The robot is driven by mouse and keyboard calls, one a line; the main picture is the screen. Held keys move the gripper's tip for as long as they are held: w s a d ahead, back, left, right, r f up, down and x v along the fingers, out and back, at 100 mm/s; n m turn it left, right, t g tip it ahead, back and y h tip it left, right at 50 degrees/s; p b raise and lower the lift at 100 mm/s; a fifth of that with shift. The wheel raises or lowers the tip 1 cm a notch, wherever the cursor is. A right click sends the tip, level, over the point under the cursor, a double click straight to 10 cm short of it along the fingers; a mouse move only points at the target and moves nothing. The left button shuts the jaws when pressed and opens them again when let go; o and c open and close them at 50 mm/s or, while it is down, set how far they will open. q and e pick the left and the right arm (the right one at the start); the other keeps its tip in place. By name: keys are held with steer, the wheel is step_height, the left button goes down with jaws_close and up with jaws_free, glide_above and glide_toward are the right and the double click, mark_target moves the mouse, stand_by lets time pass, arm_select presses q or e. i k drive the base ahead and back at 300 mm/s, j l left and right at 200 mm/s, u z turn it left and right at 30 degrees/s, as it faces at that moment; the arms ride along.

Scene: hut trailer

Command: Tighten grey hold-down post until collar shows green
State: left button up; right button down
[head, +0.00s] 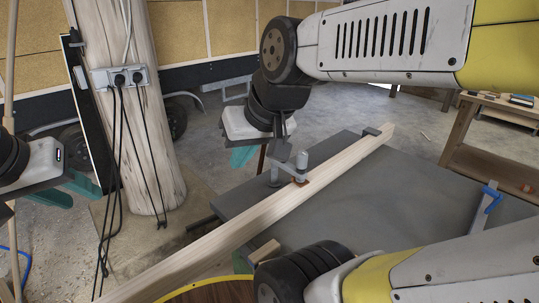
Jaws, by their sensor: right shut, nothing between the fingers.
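The grey hold-down post (301,164) stands upright at the timber beam, with a reddish-brown ring or pad (300,181) at its foot. No green shows on it. A grey arm links it to a second, shorter grey post (275,177) beside the beam. My right gripper (284,133) is shut and empty, pointing down just above and behind the hold-down; whether its tips touch the linking arm I cannot tell.
The long timber beam (235,232) lies across the dark grey table (385,215). A blue-handled clamp (488,200) sits at the table's right. A log post (130,70) with sockets and hanging cables stands left. A wooden bench (480,115) is at the back right.

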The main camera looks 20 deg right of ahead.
mark_target(302, 156)
steer(key=z, duration=1.25)
steer(key=i, duration=0.1)
